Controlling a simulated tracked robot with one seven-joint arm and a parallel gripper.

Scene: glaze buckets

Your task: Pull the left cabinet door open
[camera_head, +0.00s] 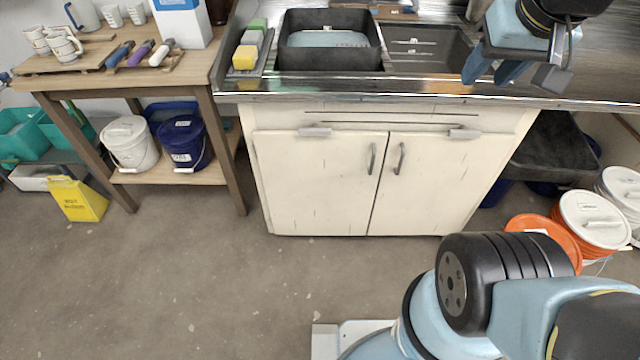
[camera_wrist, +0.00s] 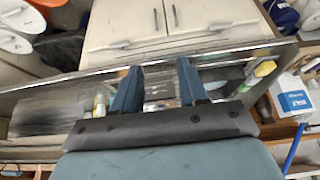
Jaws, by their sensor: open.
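The white cabinet under the sink has two doors, both closed. The left door (camera_head: 315,180) carries a grey vertical handle (camera_head: 372,158) near the middle seam. The right door (camera_head: 430,180) has its own handle (camera_head: 402,157) just across the seam. My gripper (camera_head: 508,78) is above the counter at the upper right, apart from the door and its handle. In the wrist view my gripper (camera_wrist: 158,88) has its two blue fingers spread with nothing gripped. That view looks upside down, so the left door (camera_wrist: 215,14) appears at its upper right.
The metal counter edge (camera_head: 400,98) juts above the doors, with a black sink basin (camera_head: 328,55) on it. A wooden table (camera_head: 120,80) with buckets stands left. An orange bucket (camera_head: 545,238) and white bucket (camera_head: 592,222) stand right. Floor before the left door is clear.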

